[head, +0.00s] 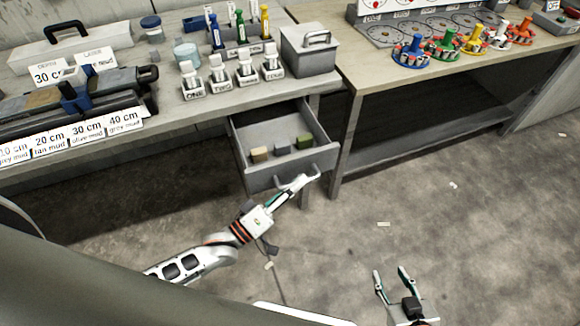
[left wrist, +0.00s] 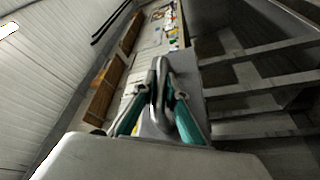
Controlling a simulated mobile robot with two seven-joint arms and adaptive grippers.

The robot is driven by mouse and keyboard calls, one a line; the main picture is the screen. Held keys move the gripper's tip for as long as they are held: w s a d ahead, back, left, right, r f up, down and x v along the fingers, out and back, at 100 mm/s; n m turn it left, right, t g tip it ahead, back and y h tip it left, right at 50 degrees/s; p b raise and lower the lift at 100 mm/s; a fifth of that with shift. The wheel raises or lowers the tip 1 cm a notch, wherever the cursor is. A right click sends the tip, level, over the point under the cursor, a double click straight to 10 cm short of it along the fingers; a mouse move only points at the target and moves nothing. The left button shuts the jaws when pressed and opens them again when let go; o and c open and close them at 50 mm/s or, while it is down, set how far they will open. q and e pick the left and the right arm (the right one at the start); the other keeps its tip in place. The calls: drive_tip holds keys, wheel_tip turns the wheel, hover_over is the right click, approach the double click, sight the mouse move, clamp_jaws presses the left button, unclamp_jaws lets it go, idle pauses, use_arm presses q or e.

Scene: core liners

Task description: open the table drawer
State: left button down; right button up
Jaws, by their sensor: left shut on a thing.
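The table drawer (head: 285,171) is pulled out from under the left workbench, and its inside shows. Several small blocks lie in it, among them a tan block (head: 260,154), a grey block (head: 282,149) and a green block (head: 304,141). My left gripper (head: 306,180) is at the drawer front, shut on the drawer handle. In the left wrist view the grey handle (left wrist: 158,80) stands between the two teal-padded fingers. My right gripper (head: 392,274) is at the bottom right above the floor, open and empty, away from the drawer.
The left workbench (head: 180,110) carries a grey lidded box (head: 308,55), labelled stands and a core rack (head: 90,105). The right table (head: 400,65) carries coloured round holders, such as a blue one (head: 412,55). The floor (head: 420,200) in front is mostly clear, with small scraps.

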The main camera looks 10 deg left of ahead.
use_arm(q)
drive_tip(key=shift+s+d, duration=0.4)
drive_tip(key=shift+s, duration=0.2)
drive_tip(key=c, duration=2)
unclamp_jaws()
drive_tip(key=shift+c, duration=0.2)
drive_tip(key=v, duration=1.2)
drive_tip(key=shift+f, duration=0.1)
